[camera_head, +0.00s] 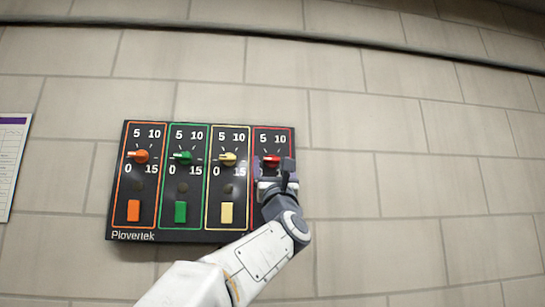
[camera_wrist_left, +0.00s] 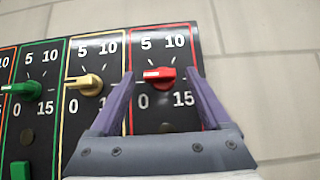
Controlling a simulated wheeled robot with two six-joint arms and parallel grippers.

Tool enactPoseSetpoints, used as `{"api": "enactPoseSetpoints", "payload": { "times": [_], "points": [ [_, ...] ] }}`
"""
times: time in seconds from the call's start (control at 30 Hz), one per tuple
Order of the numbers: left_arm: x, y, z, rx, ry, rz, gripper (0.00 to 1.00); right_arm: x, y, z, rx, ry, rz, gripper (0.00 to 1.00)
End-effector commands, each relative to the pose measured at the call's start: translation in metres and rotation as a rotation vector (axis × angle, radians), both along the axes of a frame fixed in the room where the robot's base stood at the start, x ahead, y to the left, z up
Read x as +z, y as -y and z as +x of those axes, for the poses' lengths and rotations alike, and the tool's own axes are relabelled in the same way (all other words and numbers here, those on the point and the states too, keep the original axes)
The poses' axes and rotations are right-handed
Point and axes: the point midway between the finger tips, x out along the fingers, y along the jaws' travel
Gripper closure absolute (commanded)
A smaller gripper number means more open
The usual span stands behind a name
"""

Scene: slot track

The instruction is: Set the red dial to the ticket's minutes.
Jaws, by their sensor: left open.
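The red dial (camera_head: 270,161) is at the right end of a black wall panel (camera_head: 147,236). In the left wrist view, the red dial (camera_wrist_left: 160,76) has 0, 5, 10 and 15 around it, and its white mark points left, between 0 and 5. My left gripper (camera_head: 275,164) is in front of the red section. In the left wrist view, its purple fingers (camera_wrist_left: 160,85) are open on either side of the dial with gaps. The lower part of the red section is hidden behind my arm. No ticket's minutes are readable; my right gripper is not in view.
Orange (camera_head: 139,157), green (camera_head: 183,157) and yellow (camera_head: 229,158) dials sit left of the red one, each above a matching coloured block. A paper sheet (camera_head: 12,165) with unreadable print hangs at the far left. The tiled wall (camera_head: 400,180) to the right is bare.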

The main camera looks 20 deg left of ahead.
Motion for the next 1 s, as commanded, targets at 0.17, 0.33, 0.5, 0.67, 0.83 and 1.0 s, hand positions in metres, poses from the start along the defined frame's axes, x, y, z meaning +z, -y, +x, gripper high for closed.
{"api": "enactPoseSetpoints", "payload": {
  "times": [0.17,0.33,0.5,0.67,0.83,1.0],
  "points": [
    [0.0,0.0,0.001,0.001,0.0,0.001,0.19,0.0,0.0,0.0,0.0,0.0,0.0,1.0],
    [0.0,0.0,0.001,0.001,0.0,0.001,0.42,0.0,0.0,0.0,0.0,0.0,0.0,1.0],
    [0.0,0.0,0.0,0.001,0.0,0.001,1.0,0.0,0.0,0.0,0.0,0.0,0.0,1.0],
    [0.0,-0.001,0.0,0.0,-0.003,0.007,1.0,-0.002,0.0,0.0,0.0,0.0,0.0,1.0],
    [-0.002,-0.002,0.0,0.0,-0.016,0.046,1.0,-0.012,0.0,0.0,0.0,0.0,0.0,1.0],
    [-0.003,-0.004,-0.002,0.001,-0.049,0.134,1.0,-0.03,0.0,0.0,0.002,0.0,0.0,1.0]
  ]
}}
